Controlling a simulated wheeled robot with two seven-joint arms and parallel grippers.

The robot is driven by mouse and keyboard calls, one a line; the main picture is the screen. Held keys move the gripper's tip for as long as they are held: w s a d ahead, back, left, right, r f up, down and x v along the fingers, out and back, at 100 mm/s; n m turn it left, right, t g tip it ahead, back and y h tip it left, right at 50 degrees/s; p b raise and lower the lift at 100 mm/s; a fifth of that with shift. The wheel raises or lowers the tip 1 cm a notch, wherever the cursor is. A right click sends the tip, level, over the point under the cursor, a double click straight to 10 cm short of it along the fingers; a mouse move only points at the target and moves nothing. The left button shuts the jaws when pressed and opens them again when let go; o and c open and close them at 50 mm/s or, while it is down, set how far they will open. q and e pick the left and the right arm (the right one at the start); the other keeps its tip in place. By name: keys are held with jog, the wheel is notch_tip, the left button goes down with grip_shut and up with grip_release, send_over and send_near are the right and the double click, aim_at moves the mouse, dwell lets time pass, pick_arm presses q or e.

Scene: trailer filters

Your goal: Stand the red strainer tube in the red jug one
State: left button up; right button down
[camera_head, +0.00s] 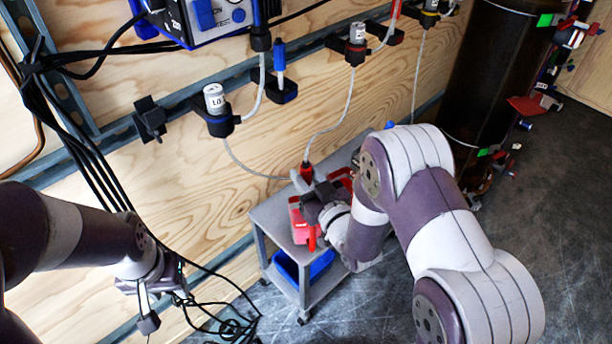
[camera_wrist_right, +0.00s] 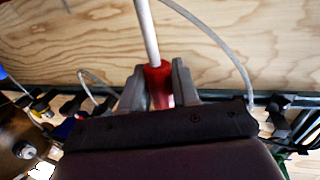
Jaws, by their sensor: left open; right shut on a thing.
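The red strainer tube (camera_head: 306,171) has a pale hose running up from it. My right gripper (camera_head: 311,184) is shut on its red part, above the grey cart. In the right wrist view the red part (camera_wrist_right: 158,84) sits between the two grey fingers, with the pale tube rising from it. A red jug (camera_head: 299,222) stands on the cart's top, below and left of the gripper. Its opening and any number on it are not clear. More red (camera_head: 341,177) shows behind the gripper, partly hidden. My left gripper (camera_head: 150,302) is open and empty at the lower left, away from the cart.
The grey cart (camera_head: 265,226) has a blue bin (camera_head: 318,266) on its lower shelf. Holders on the wall rail carry a blue-topped tube (camera_head: 280,56) and bottle-like fittings (camera_head: 214,98) with hoses. Black cables hang at left. A dark cylinder (camera_head: 490,75) stands at right.

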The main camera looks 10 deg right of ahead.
pick_arm(q)
jog(key=shift+f+b, duration=0.5)
jog(key=shift+f, duration=0.05)
pick_arm(e)
jog(key=shift+f, duration=0.6)
jog(key=c, duration=0.8)
grip_release()
jog(key=shift+o, duration=0.2)
pick_arm(q)
jog(key=shift+s, duration=0.1)
